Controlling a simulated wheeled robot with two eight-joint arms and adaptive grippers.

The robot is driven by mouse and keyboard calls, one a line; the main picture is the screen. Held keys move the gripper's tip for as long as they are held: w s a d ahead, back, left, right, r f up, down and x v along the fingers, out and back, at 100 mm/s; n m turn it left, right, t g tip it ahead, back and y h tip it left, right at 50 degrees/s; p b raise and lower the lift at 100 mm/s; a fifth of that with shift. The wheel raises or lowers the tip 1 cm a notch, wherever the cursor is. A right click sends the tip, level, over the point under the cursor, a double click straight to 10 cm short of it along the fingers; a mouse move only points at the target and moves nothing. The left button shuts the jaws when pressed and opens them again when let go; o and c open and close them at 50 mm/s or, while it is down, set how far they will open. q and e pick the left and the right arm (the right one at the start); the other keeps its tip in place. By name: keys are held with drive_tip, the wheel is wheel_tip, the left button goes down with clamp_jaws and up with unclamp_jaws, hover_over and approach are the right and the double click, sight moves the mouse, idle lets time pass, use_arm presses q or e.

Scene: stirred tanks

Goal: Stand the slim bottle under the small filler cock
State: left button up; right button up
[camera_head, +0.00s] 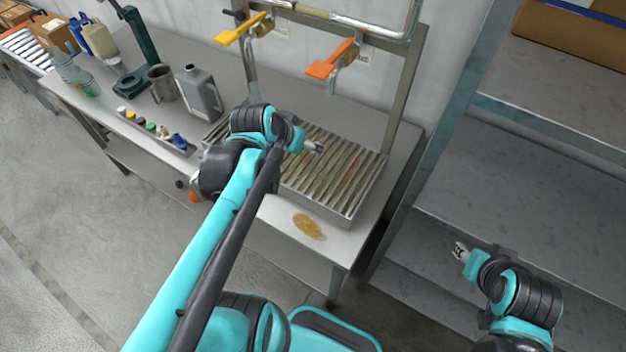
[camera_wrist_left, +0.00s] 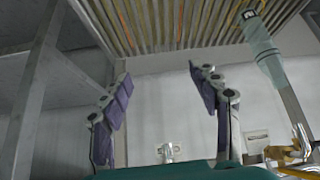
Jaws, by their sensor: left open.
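A pale green see-through bottle (camera_head: 75,76) stands at the far left of the bench; I cannot tell for certain that it is the slim bottle. A cock with a yellow handle (camera_head: 240,28) and a cock with an orange handle (camera_head: 331,60) hang from the pipe frame over the slatted drain tray (camera_head: 345,204). Which is the small one is unclear. My left gripper (camera_head: 316,146) is over the tray, partly hidden by its arm. In the left wrist view its fingers (camera_wrist_left: 160,92) are apart and empty. My right gripper (camera_head: 461,249) is at the lower right, away from the bench.
A grey jug (camera_head: 199,94), a metal mug (camera_head: 161,83) and a cream jug (camera_head: 101,42) stand left of the tray. A strip of coloured caps (camera_head: 155,131) lies near the front edge. A brown puddle (camera_head: 309,227) is in front of the tray. Shelving (camera_head: 540,150) stands at right.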

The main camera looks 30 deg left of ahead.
use_arm(q)
drive_tip(key=s+d+f, duration=0.3)
drive_tip(key=s+d, duration=0.5)
drive_tip(key=shift+s, duration=0.35)
